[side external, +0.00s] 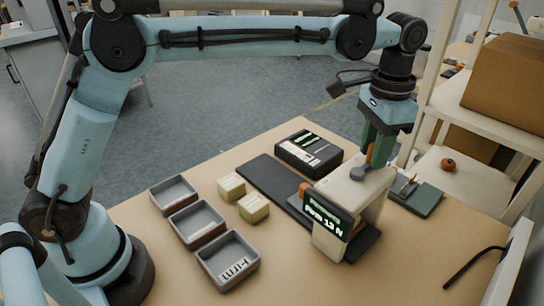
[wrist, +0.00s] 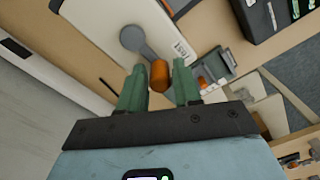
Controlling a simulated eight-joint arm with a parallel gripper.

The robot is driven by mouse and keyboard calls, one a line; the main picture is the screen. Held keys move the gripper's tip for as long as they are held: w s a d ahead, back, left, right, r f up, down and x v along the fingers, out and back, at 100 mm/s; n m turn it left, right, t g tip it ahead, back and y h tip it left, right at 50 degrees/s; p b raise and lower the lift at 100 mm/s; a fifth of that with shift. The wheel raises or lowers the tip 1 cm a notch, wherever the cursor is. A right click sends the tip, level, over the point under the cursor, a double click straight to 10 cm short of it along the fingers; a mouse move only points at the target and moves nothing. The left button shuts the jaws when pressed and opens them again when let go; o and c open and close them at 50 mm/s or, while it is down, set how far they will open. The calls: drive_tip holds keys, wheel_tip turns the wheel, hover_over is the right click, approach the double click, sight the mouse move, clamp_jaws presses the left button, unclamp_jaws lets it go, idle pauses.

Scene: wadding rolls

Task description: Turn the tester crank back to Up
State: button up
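The tester (side external: 351,196) is a beige bridge-shaped stand on the table. Its dark display (side external: 326,215) reads "Firm 13 N" under a line too small to read surely. The crank has a grey hub (side external: 357,174) and an orange knob (side external: 369,152). In the wrist view the grey crank arm (wrist: 145,53) runs from its round hub to the orange knob (wrist: 160,76). My gripper (side external: 376,150) points down at the crank. In the wrist view its green fingers (wrist: 158,78) stand apart, one on each side of the knob, with visible gaps.
Three grey trays (side external: 184,218) stand left, the front one labelled "Firm". Two pale yellow blocks (side external: 253,207) sit beside them. A black device (side external: 309,152) stands behind a dark mat (side external: 270,178). A grey-green board (side external: 416,196) lies right of the tester, near a shelf (side external: 455,185).

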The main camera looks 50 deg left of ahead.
drive_tip(key=c, duration=0.4)
drive_tip(key=shift+s+a, duration=0.25)
drive_tip(key=shift+a, duration=0.4)
drive_tip(key=shift+s+a, duration=0.2)
drive_tip(key=shift+a, duration=0.45)
drive_tip(key=shift+s+a, duration=0.35)
drive_tip(key=shift+s, duration=0.25)
drive_tip(key=shift+s+a, duration=0.35)
drive_tip(key=shift+s, duration=0.2)
drive_tip(key=shift+s, duration=1.3)
drive_tip(key=shift+d, duration=0.1)
